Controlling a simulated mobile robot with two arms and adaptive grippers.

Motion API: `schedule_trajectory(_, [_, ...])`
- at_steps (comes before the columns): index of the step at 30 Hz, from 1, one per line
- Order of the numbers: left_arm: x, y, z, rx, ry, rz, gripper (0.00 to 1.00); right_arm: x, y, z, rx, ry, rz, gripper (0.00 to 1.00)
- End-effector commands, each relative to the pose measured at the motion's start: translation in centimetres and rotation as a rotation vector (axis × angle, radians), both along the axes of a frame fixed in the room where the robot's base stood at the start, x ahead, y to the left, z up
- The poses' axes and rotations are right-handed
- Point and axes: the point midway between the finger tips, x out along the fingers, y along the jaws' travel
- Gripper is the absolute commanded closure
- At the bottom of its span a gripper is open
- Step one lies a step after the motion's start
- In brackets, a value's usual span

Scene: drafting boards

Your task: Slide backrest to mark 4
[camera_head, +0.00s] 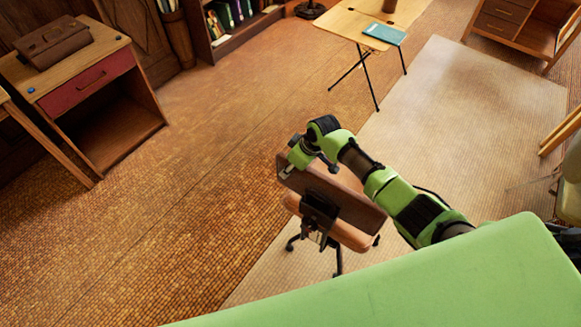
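An office chair stands on the floor in front of me, its back turned to me. Its brown backrest (345,203) is a wide panel in front of the tan seat (345,235). A black bracket (319,208) is on the backrest's rear face, but I can read no marks there. My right arm comes in from the right over the chair. My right gripper (286,172) is at the upper left edge of the backrest. Its fingers are too small to tell whether they are shut on the edge. My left gripper is not in view.
A light rug (455,105) lies under and beyond the chair. A folding table (365,25) with a teal book (384,33) stands at the back. A desk (90,85) with a red drawer is at the left. The floor left of the chair is clear.

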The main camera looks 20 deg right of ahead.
Motion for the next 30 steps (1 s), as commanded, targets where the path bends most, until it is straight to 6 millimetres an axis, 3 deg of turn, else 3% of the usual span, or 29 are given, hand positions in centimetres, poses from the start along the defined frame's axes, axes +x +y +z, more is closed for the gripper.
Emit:
schedule_trajectory(2, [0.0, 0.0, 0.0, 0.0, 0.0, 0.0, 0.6, 0.7, 0.0, 0.6, 0.002, -0.019, 0.002, 1.0])
schedule_trajectory(3, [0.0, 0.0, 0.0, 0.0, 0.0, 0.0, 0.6, 0.7, 0.0, 0.6, 0.002, -0.019, 0.002, 0.63])
schedule_trajectory(5, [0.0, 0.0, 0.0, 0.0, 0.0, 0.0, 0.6, 0.6, 0.0, 0.6, 0.001, -0.018, 0.002, 0.51])
schedule_trajectory(15, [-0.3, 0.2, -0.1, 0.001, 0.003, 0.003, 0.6, 0.2, 0.0, 0.1, -0.001, -0.006, 0.003, 0.51])
schedule_trajectory(20, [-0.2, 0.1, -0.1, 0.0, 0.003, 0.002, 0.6, -0.1, -0.2, 0.9, -0.001, -0.006, 0.003, 0.51])
schedule_trajectory(30, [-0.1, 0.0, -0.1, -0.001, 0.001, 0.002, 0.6, -1.7, -1.7, 6.0, -0.002, -0.01, 0.003, 0.51])
